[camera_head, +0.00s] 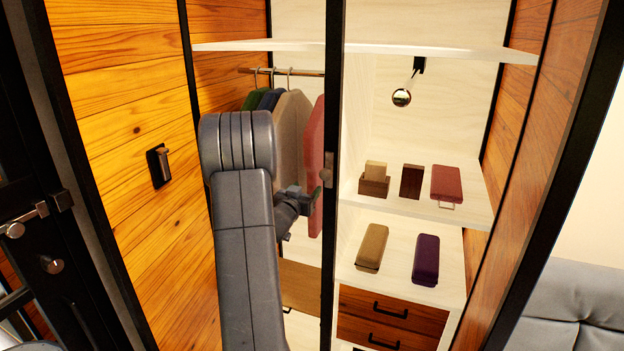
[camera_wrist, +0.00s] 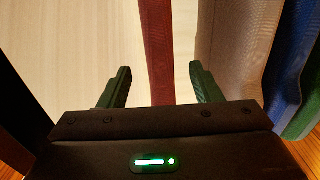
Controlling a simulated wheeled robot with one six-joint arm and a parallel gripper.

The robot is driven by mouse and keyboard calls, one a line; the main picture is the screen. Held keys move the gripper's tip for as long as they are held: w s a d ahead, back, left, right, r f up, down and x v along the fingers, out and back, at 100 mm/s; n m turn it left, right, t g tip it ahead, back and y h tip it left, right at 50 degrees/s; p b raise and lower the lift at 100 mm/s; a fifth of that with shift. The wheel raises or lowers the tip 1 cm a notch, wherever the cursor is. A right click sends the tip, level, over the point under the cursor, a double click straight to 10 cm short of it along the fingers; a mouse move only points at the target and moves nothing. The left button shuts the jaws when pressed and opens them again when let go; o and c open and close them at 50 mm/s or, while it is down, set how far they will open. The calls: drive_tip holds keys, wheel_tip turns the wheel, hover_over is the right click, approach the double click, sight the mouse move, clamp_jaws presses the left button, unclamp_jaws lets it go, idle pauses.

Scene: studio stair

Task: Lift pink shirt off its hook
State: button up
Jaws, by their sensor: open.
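The pink shirt (camera_head: 314,165) hangs at the right end of a row of garments in the wardrobe, partly behind the dark post. Its hook is hidden in the head view. In the wrist view the shirt (camera_wrist: 158,50) is a narrow dark red strip seen edge-on. My gripper (camera_wrist: 161,82) is open, with one green finger on each side of the shirt's strip. I cannot tell whether the fabric reaches in between the fingertips.
Beige (camera_head: 291,125), blue and green garments hang on the wooden rail (camera_head: 300,72) left of the shirt. The dark post (camera_head: 333,120) stands close on its right. Shelves (camera_head: 420,200) with several boxes are beyond. Pale wall shows left of the shirt in the wrist view.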

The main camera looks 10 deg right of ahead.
drive_tip(key=p+x, duration=0.1)
drive_tip(key=x, duration=0.7)
drive_tip(key=shift+p, duration=0.3)
clamp_jaws()
drive_tip(key=shift+r, duration=0.2)
